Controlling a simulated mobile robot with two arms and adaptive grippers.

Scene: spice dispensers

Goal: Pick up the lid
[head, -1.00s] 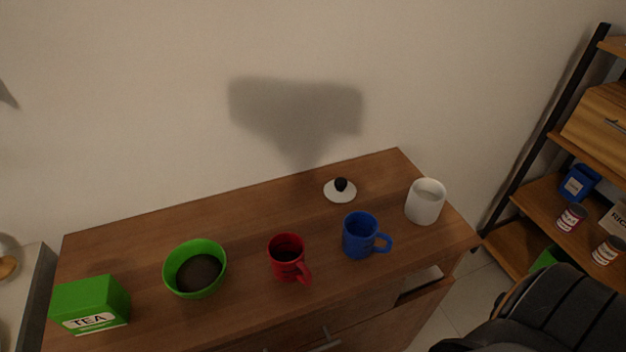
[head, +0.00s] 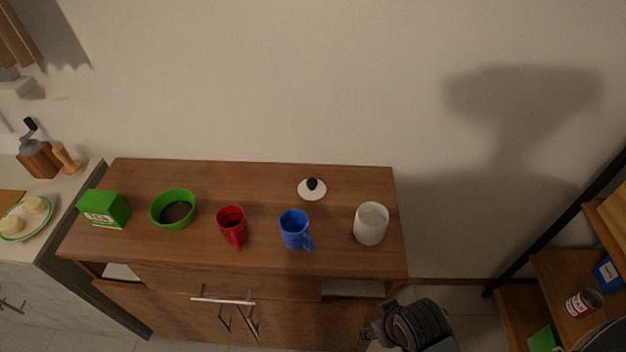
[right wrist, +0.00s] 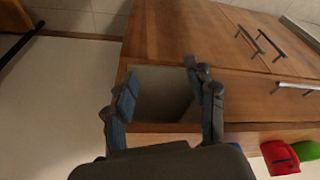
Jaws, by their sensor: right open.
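The lid (head: 312,193) is a small white disc with a black knob. It lies knob up on the brown cabinet top (head: 250,180), towards the back edge, behind the blue mug (head: 294,229) and left of the white cup (head: 371,224). My right gripper (right wrist: 160,82) is open and empty in the right wrist view, with its two fingers apart in front of the cabinet's open niche. In the head view my right arm shows in front of the cabinet's right end, below the top and well away from the lid. The lid is not in the right wrist view. My left gripper is not in view.
A red mug (head: 231,224), a green bowl (head: 173,209) and a green tea box (head: 105,209) stand left of the blue mug. The wall is close behind the cabinet. A shelf rack (head: 562,277) stands at the right, a kitchen counter (head: 75,190) at the left.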

